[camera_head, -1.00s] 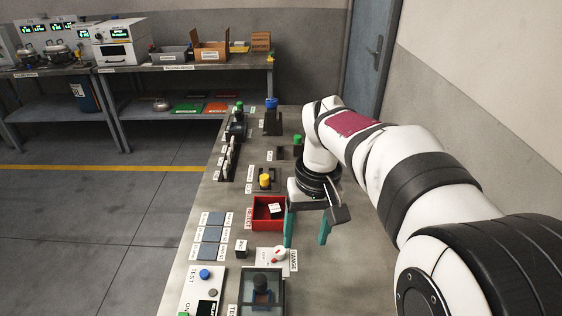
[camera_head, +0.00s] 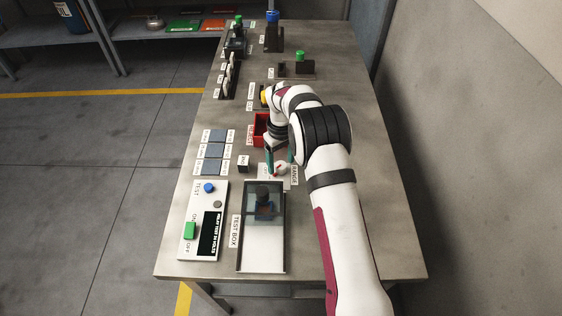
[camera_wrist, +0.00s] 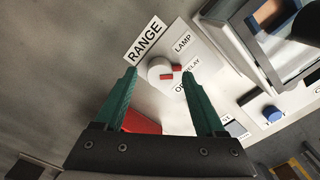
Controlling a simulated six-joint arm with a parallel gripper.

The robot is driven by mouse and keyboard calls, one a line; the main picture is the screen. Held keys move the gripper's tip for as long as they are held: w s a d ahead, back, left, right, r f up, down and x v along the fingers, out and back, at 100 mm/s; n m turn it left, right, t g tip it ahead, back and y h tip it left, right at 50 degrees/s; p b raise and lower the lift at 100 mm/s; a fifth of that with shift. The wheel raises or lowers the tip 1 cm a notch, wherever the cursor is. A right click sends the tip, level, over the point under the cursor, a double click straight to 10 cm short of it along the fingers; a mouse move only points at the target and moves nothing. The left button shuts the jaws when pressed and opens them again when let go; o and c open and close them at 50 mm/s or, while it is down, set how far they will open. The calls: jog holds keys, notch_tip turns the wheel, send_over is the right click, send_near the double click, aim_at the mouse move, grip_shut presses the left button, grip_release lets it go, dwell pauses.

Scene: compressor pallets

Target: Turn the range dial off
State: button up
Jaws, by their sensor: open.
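The range dial (camera_wrist: 156,68) is a round white knob with a red mark, on a white plate labelled RANGE, LAMP, RELAY and OFF. In the wrist view the red mark lies on the side towards the RELAY label; its exact setting is hard to tell. My gripper (camera_wrist: 160,73) is open, with one green fingertip on each side of the dial. I cannot tell whether the fingers touch it. In the head view the dial (camera_head: 281,168) shows small between the fingers of my gripper (camera_head: 280,166), partly hidden.
The glass-topped test box (camera_head: 264,255) stands nearer than the dial, with the test panel (camera_head: 188,246) to its left. A red bin (camera_head: 260,130) is just beyond the gripper. The table's right side is largely bare.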

jog(key=shift+f, duration=0.5)
grip_shut()
jog(key=shift+m, duration=0.3)
jog(key=m, duration=0.3)
jog(key=shift+m, duration=2.6)
